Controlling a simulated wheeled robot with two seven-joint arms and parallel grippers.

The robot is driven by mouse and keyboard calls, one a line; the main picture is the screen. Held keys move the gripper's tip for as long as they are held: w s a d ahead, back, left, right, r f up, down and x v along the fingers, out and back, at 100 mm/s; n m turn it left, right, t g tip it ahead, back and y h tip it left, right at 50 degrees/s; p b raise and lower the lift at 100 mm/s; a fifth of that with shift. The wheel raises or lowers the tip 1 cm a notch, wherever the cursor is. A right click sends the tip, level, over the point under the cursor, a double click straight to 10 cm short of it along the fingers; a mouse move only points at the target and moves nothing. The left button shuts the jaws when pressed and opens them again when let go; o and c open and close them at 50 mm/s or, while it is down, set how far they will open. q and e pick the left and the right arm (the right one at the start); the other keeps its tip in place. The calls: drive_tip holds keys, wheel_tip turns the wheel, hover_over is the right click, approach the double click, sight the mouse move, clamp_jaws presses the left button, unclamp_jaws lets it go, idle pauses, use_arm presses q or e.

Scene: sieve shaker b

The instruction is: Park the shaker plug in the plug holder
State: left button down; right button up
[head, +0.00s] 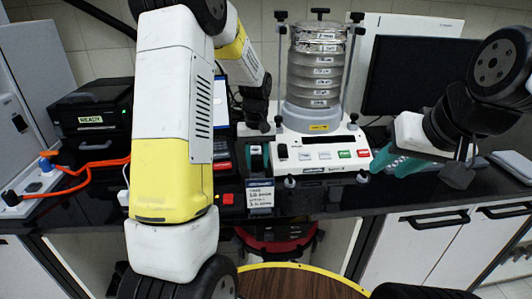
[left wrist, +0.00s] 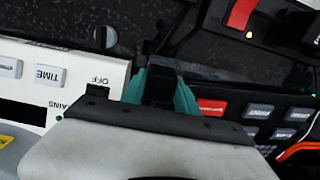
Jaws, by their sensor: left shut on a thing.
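My left gripper (head: 256,160) is at the left end of the shaker's white control panel, pointing down. In the left wrist view its teal fingers (left wrist: 160,92) are shut on a small dark thing, probably the shaker plug, mostly hidden by the fingers and gripper body. The sieve shaker (head: 318,152) stands at the middle of the bench with a stack of metal sieves. Its panel also shows in the left wrist view (left wrist: 75,75), beside the fingers. My right gripper (head: 400,163) is right of the shaker; its finger gap is not clear. I cannot make out the plug holder.
An orange cable (head: 85,165) runs at the left, near a black device marked READY (head: 92,115). A monitor (head: 415,75) stands behind right.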

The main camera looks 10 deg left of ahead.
sight(257, 158)
use_arm(q)
drive_tip(key=shift+f, duration=0.5)
drive_tip(key=c, duration=0.9)
unclamp_jaws()
drive_tip(key=shift+o, duration=0.2)
wheel_tip(257, 158, up, 8)
drive_tip(key=shift+f, duration=0.2)
drive_tip(key=shift+r, duration=0.1)
drive_tip(key=shift+s+r, duration=0.1)
drive_tip(key=shift+r, duration=0.1)
drive_tip(key=s+r+m+t+h, duration=0.1)
drive_tip(key=s+r+m+t, duration=0.15)
drive_tip(key=s+r, duration=0.75)
drive_tip(key=s+d+r+m+t+h, duration=0.1)
drive_tip(key=s+d+r+t, duration=0.1)
drive_tip(key=s, duration=1.2)
drive_tip(key=shift+t, duration=0.85)
